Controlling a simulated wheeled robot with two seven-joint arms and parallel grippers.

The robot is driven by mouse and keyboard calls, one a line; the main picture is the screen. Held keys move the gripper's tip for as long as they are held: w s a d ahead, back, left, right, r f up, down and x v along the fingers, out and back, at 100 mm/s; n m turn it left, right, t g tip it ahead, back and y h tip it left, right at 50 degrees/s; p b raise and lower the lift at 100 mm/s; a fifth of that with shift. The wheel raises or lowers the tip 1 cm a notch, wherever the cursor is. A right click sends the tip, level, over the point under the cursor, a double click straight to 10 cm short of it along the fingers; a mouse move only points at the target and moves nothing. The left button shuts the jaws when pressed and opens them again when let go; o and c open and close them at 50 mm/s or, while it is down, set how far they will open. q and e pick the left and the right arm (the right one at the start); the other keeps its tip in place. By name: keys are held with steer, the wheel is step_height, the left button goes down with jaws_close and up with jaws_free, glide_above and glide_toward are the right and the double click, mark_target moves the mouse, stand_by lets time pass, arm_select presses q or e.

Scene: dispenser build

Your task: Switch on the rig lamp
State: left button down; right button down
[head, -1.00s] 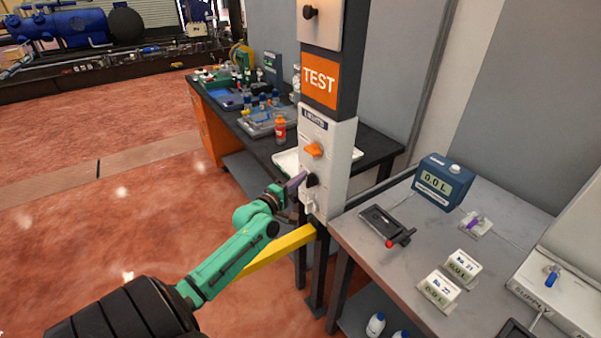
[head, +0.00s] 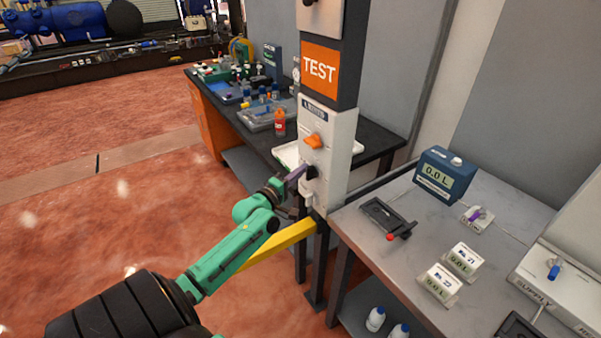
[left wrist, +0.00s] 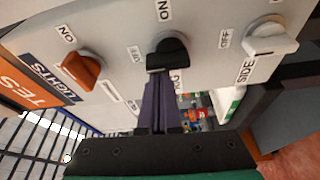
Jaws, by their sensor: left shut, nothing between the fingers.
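The white switch panel (head: 340,150) labelled LIGHTS stands on a post below an orange TEST sign. It carries an orange knob (head: 313,141), a black knob (head: 312,172) and a white knob (head: 308,198). In the left wrist view the black knob (left wrist: 172,50) has an ON mark, an OFF mark and a partly hidden label ending in G. My left gripper (left wrist: 158,84) is shut and empty, its dark purple fingers pointing at the black knob's near end. They appear at or against it; contact is unclear. My left gripper also shows in the head view (head: 302,169). My right gripper is out of view.
A grey bench (head: 400,270) with a blue meter (head: 445,174), small displays and a red-tipped lever (head: 390,237) lies right of the panel. A dark bench with bottles and trays stands behind it. A yellow bar (head: 280,243) runs below my left gripper.

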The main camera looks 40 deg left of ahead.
arm_select(q)
steer(key=shift+m+b, duration=0.45)
steer(key=shift+m, duration=0.05)
steer(key=m+t+h+b, duration=0.1)
steer(key=m+b, duration=0.1)
steer(key=m, duration=0.1)
steer(key=d+m+h+b, duration=0.1)
steer(key=m+b, duration=0.2)
steer(key=m+t+b, duration=0.1)
steer(key=m+b, duration=0.1)
steer(key=m, duration=0.1)
steer(key=shift+s+d+f+m+t+h+b, duration=0.15)
steer(key=shift+s+d+m+t+h+b, duration=0.15)
steer(key=shift+h+b, duration=0.1)
steer(key=m+b, duration=0.1)
steer(key=m+h, duration=0.1)
steer(key=m, duration=0.1)
steer(key=m+h+b, duration=0.1)
steer(key=shift+d+m+b, duration=0.25)
steer(key=shift+m+b, duration=0.05)
steer(key=shift+m, duration=0.1)
step_height(320, 180, up, 5)
steer(key=p, duration=0.4)
steer(key=shift+w+f, duration=0.1)
steer(key=shift+w, duration=0.05)
steer(key=a+b+v, duration=0.1)
steer(key=b+v, duration=0.1)
steer(key=v, duration=0.8)
steer(key=shift+f, duration=0.45)
